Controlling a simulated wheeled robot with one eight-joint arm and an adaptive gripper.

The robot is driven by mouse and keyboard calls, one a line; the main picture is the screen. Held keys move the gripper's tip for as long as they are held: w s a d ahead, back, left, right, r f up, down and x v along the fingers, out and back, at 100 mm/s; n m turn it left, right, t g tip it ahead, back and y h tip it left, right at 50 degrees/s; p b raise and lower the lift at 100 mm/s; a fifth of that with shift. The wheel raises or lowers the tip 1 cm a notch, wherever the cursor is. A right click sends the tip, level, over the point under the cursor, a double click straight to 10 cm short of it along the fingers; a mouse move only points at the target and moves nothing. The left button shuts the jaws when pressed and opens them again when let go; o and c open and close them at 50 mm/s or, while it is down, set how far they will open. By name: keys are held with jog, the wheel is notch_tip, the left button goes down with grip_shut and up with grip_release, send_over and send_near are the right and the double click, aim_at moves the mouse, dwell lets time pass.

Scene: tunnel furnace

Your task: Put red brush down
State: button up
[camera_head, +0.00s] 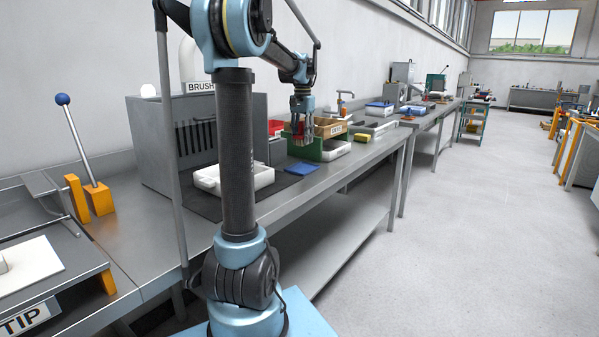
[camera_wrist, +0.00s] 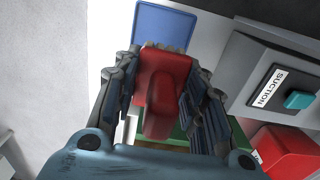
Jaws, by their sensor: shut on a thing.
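The red brush (camera_wrist: 165,85) is between the fingers of my gripper (camera_wrist: 160,100) in the wrist view, and the fingers are shut on it. In the head view my gripper (camera_head: 302,132) points down above the green bin (camera_head: 312,150) on the bench. The brush is too small there to make out clearly. A grey cabinet with a "BRUSH" label (camera_head: 200,87) stands to the left of the gripper. In the wrist view a flat blue piece (camera_wrist: 162,24) shows beyond the brush.
A white tray (camera_head: 234,178) and a flat blue piece (camera_head: 301,168) lie in front of the green bin. A cardboard box (camera_head: 329,129) and yellow block (camera_head: 361,137) are to the right. A "SUCTION" box (camera_wrist: 270,75) is close on the right in the wrist view.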

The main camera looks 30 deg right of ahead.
aim_at(302, 169)
jog(key=shift+f, duration=5.05)
jog(key=o, duration=0.9)
jog(key=shift+o, duration=0.2)
notch_tip(302, 169, up, 12)
jog(key=shift+r, duration=0.1)
jog(key=shift+s, duration=0.1)
